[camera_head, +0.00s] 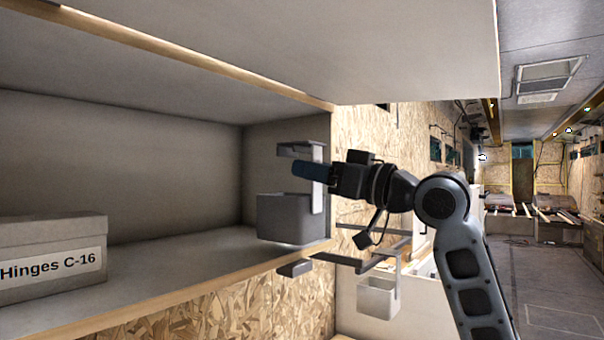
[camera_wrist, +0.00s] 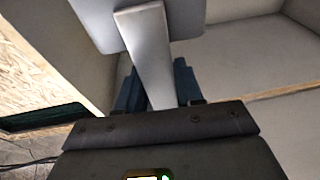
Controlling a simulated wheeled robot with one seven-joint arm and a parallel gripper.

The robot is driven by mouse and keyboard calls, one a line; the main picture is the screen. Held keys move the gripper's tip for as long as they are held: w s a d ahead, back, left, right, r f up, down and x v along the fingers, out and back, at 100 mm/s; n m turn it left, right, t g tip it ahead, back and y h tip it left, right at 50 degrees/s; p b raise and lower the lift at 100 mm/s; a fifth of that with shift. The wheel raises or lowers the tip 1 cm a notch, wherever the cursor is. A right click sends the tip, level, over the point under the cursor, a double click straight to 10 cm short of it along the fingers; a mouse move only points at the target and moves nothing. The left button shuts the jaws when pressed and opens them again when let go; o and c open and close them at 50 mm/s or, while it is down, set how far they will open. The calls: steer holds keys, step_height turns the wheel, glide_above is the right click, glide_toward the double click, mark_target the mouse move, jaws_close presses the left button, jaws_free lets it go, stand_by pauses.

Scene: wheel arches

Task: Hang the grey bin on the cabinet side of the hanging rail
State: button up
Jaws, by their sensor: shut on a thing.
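The grey bin (camera_head: 284,218) hangs upright from its strap and top hook, in front of the open cabinet's right end. My gripper (camera_head: 318,174) is shut on the strap above the bin's body. In the wrist view the strap (camera_wrist: 150,55) runs between the blue fingers of my gripper (camera_wrist: 158,88), with part of the bin (camera_wrist: 90,18) at the top. The dark hanging rail (camera_head: 345,260) sticks out below and to the right of the bin, beside the cabinet's end. The held bin appears apart from the rail.
A lighter bin (camera_head: 378,297) hangs at the rail's right part. The cabinet shelf (camera_head: 170,270) holds a box labelled Hinges C-16 (camera_head: 50,260) at the left. A white panel (camera_head: 400,50) overhangs above. The shelf between the box and the bin is clear.

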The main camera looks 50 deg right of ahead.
steer(key=r+v, duration=0.1)
steer(key=v, duration=0.6)
steer(key=shift+s+r+b, duration=0.2)
steer(key=shift+s+b, duration=0.15)
steer(key=shift+b, duration=0.05)
steer(key=shift+s, duration=0.1)
stand_by(0.4)
